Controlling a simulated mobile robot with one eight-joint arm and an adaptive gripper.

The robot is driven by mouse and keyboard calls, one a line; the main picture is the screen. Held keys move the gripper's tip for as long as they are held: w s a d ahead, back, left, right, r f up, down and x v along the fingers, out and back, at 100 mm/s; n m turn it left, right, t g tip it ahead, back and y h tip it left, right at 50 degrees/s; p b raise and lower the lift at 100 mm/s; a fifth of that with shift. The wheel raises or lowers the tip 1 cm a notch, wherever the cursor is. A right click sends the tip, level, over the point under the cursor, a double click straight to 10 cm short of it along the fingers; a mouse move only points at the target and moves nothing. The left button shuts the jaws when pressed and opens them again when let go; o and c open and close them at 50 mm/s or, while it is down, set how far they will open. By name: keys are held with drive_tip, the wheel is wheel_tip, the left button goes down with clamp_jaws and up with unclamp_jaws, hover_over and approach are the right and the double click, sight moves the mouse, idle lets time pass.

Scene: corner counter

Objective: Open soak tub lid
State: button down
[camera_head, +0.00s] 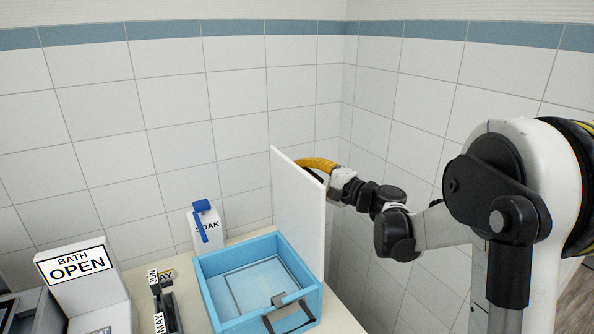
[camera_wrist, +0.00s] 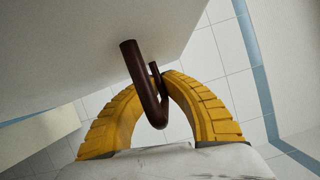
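The soak tub (camera_head: 208,292) is a light blue open box on the counter, and its inside shows. Its lid (camera_head: 299,212) is a white panel standing nearly upright along the tub's right side. My gripper (camera_head: 307,166) is at the lid's upper right, its yellow fingers partly hidden behind the panel. In the wrist view, the lid (camera_wrist: 70,35) fills the upper left and a dark brown U-shaped handle (camera_wrist: 148,98) sticks out from it. The yellow fingers (camera_wrist: 160,80) arch together with their tips meeting at the handle, seemingly closed around it.
A white box marked SOAK (camera_head: 208,232) with a blue lever (camera_head: 203,208) stands behind the tub's left corner. A white box marked BATH OPEN (camera_head: 80,280) and black fixtures (camera_head: 165,303) stand to the left. A grey bracket (camera_head: 288,310) is on the tub's front. Tiled walls (camera_head: 380,110) meet close behind my gripper.

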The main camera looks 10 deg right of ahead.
drive_tip(key=c, duration=1.7)
unclamp_jaws()
drive_tip(key=shift+r, duration=0.3)
drive_tip(key=shift+o, duration=0.7)
drive_tip(key=shift+s+r, duration=0.1)
drive_tip(key=shift+s, duration=0.1)
drive_tip(key=shift+f, duration=0.2)
drive_tip(key=v, duration=1.2)
drive_tip(key=shift+d+f, duration=0.1)
